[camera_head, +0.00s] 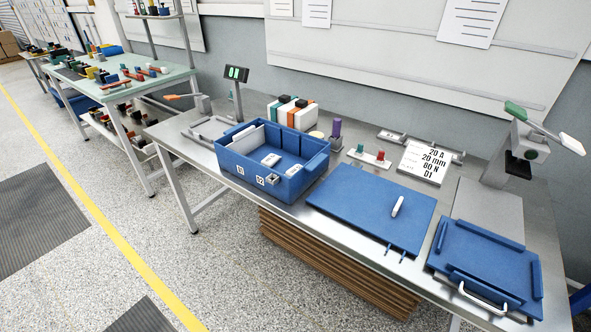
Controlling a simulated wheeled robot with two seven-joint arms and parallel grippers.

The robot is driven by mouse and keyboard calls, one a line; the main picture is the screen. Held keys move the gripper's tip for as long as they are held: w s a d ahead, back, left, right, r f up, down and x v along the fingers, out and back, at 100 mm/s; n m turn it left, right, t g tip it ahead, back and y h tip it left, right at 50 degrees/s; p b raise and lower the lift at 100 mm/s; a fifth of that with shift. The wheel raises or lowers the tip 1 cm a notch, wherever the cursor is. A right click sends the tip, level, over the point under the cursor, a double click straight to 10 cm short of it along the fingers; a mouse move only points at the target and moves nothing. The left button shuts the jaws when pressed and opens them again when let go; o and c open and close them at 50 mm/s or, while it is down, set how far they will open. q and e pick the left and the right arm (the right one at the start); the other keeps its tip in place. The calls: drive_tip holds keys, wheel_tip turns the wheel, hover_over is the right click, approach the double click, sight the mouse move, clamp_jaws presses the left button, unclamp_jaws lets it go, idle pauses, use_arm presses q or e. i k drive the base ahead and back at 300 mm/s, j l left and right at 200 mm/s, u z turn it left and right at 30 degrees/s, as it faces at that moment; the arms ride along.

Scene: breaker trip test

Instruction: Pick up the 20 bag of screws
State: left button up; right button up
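A blue bin (237,187) with dividers stands on the near left part of the metal table. Small pale packets lie inside it: one near the middle (271,159), one toward the right (292,170). A small grey piece (272,179) sits at the bin's front wall. Two white labels with dark marks are on the front wall, a left label (240,170) and a right label (260,181); their marks are too small to read surely. I cannot tell which packet, if any, is the 20 bag of screws. Neither of my grippers is in view.
A blue mat (350,215) with a white marker-like piece (398,206) lies right of the bin. A blue tray (485,262) with a white handle is at the far right. A lever press (520,150) stands behind.

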sight(271, 160)
drive_tip(key=i+j+z, duration=0.15)
drive_tip(key=j+z, duration=0.3)
drive_tip(key=i+j+z, duration=0.1)
drive_tip(key=j+z, duration=0.35)
drive_tip(key=l, duration=0.1)
